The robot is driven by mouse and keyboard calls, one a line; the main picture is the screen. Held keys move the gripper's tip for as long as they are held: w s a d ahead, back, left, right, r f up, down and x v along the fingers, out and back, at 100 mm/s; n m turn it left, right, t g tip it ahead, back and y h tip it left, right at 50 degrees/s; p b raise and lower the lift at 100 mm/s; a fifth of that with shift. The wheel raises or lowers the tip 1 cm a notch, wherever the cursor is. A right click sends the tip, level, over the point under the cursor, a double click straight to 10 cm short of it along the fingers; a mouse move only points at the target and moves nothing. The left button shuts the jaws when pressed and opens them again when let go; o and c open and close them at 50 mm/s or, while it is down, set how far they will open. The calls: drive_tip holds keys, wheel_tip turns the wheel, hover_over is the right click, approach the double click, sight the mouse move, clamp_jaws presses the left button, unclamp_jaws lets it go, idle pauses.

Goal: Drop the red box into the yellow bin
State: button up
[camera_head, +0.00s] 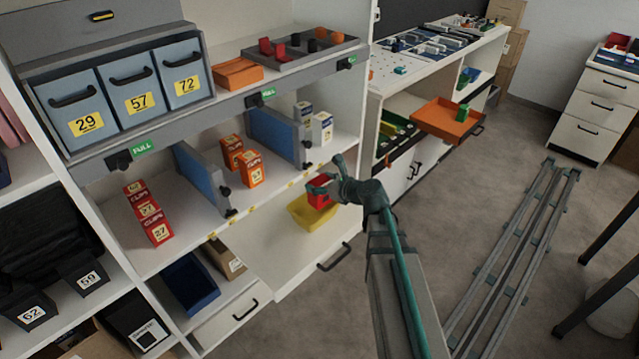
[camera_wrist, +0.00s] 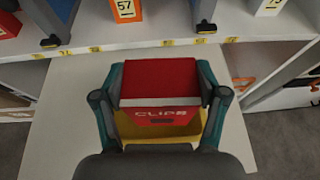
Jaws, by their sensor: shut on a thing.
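The red box (camera_head: 319,191) is held in my gripper (camera_head: 333,184), just above the yellow bin (camera_head: 314,219). In the wrist view the red box (camera_wrist: 158,84), with "CLIPS" printed on it, sits between the two teal and dark fingers of my gripper (camera_wrist: 158,92). The yellow bin (camera_wrist: 150,140) shows below and behind the box, mostly hidden by it and my gripper. The bin stands on a pulled-out white board below the shelf. I cannot tell how far above the bin the box hangs.
Several red boxes (camera_head: 150,222) stand at the shelf's left, and orange boxes (camera_head: 251,168) stand between blue dividers. A blue bin (camera_head: 188,284) and an open carton (camera_head: 224,259) sit lower left. The white board (camera_head: 272,257) around the bin is clear.

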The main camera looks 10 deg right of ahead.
drive_tip(key=shift+f+b, duration=1.8)
drive_tip(key=shift+f, duration=0.3)
drive_tip(key=o, duration=1.2)
drive_tip(key=shift+o, duration=0.2)
drive_tip(key=v, duration=0.7)
drive_tip(key=shift+s+r, duration=0.15)
drive_tip(key=shift+s, duration=0.1)
drive_tip(key=shift+d, duration=0.1)
